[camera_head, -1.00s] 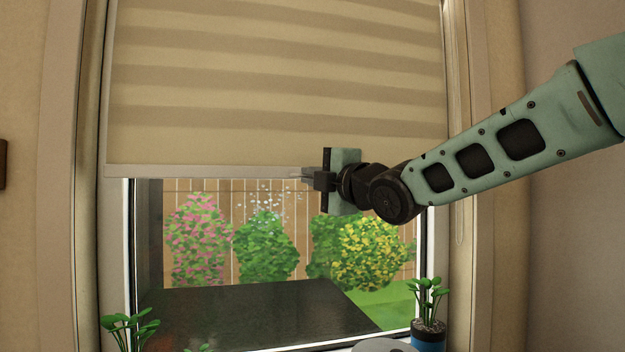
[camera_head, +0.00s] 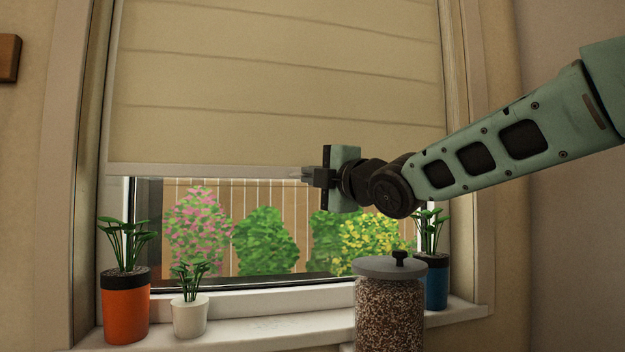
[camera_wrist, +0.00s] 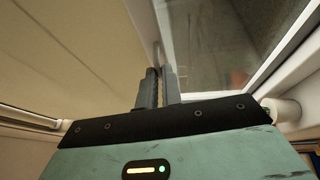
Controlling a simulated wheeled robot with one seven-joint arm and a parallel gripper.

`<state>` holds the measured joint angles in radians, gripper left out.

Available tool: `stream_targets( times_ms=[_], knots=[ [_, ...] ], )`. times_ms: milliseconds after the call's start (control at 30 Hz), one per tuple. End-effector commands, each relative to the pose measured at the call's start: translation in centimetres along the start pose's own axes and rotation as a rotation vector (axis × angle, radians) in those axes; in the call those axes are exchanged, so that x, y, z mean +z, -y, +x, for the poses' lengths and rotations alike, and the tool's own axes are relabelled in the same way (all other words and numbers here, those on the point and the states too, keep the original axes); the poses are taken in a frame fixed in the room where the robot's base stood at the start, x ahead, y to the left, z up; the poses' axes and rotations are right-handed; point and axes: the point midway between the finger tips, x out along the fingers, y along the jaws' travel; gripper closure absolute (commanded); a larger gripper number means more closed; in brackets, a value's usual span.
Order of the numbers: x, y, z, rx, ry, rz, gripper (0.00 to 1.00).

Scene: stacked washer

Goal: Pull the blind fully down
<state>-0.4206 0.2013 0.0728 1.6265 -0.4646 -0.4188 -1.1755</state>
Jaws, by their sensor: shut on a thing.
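The beige blind (camera_head: 270,80) covers the upper part of the window in the head view. Its pale bottom rail (camera_head: 200,169) hangs level, with window glass (camera_head: 290,220) showing below it down to the sill. My gripper (camera_head: 306,174) is at the rail, right of its middle, and is shut on it. In the wrist view the two fingers of my gripper (camera_wrist: 158,90) are close together at the edge of the blind (camera_wrist: 80,60). The part of the rail behind my gripper and arm is hidden.
On the white sill (camera_head: 270,330) stand an orange pot (camera_head: 125,308) and a white pot (camera_head: 190,316) with plants at the left. A lidded glass jar (camera_head: 390,312) and a blue pot (camera_head: 436,282) with a plant stand at the right, below my arm. The sill's middle is clear.

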Motion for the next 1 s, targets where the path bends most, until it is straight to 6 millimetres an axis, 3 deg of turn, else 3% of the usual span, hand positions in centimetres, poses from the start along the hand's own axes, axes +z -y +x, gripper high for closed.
stream_targets(
  times_ms=[467, 500, 567, 867, 1000],
  knots=[
    [0.0, 1.1, -0.1, -0.010, 0.001, 0.001, 1.00],
    [0.0, 1.1, -0.1, -0.010, 0.001, 0.001, 0.82],
    [0.0, 1.1, -0.1, -0.009, 0.001, 0.001, 0.71],
    [0.0, 0.8, -0.2, -0.002, 0.001, 0.000, 0.71],
    [0.0, 0.8, -1.6, -0.001, 0.002, 0.000, 0.71]
  ],
)
